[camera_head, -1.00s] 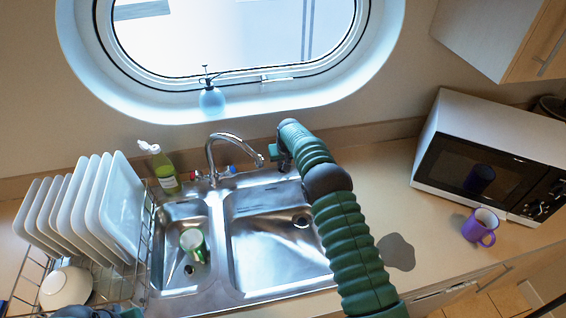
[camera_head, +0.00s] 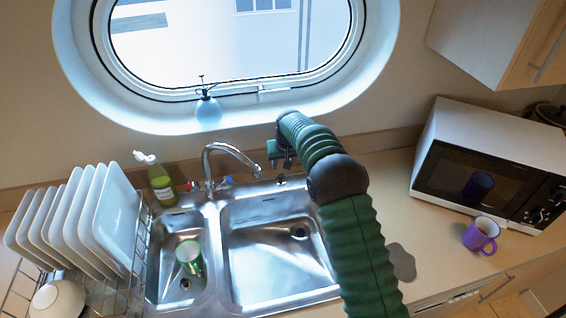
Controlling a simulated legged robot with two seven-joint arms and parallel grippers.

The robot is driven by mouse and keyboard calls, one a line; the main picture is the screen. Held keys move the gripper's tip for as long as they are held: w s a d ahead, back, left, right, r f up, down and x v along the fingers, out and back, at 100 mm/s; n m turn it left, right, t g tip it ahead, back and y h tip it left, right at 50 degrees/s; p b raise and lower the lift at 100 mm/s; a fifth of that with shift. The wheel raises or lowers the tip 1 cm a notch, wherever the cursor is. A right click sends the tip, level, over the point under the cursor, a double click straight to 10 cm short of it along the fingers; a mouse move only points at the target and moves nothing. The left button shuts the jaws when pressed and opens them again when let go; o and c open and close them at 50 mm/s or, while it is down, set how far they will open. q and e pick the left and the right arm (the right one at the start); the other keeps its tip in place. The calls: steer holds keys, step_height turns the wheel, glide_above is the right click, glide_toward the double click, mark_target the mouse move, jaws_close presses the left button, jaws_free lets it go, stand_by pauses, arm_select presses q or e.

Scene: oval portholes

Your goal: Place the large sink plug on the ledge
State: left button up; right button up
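A small dark object that looks like the large sink plug (camera_head: 281,179) sits on the metal ledge (camera_head: 262,187) behind the right basin, right of the tap. My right gripper (camera_head: 280,158) is just above and behind it, small in the view. Its fingers look apart, and a narrow gap shows between them and the plug. My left gripper is out of view.
The curved tap (camera_head: 222,150) stands left of my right gripper. A purple mug (camera_head: 480,235) and microwave (camera_head: 495,165) are to the right.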

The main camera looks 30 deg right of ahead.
steer(key=s+a+n, duration=0.1)
steer(key=s+a, duration=0.4)
steer(key=s, duration=0.6)
steer(key=s+a+n+g, duration=0.1)
steer(key=s+a, duration=0.3)
steer(key=s, duration=0.8)
steer(key=s+a+f+y, duration=0.1)
steer(key=s+a, duration=0.4)
steer(key=s, duration=0.6)
steer(key=shift+s+a+n, duration=0.3)
steer(key=shift+a+n, duration=0.05)
steer(key=shift+n, duration=0.05)
steer(key=shift+f, duration=0.1)
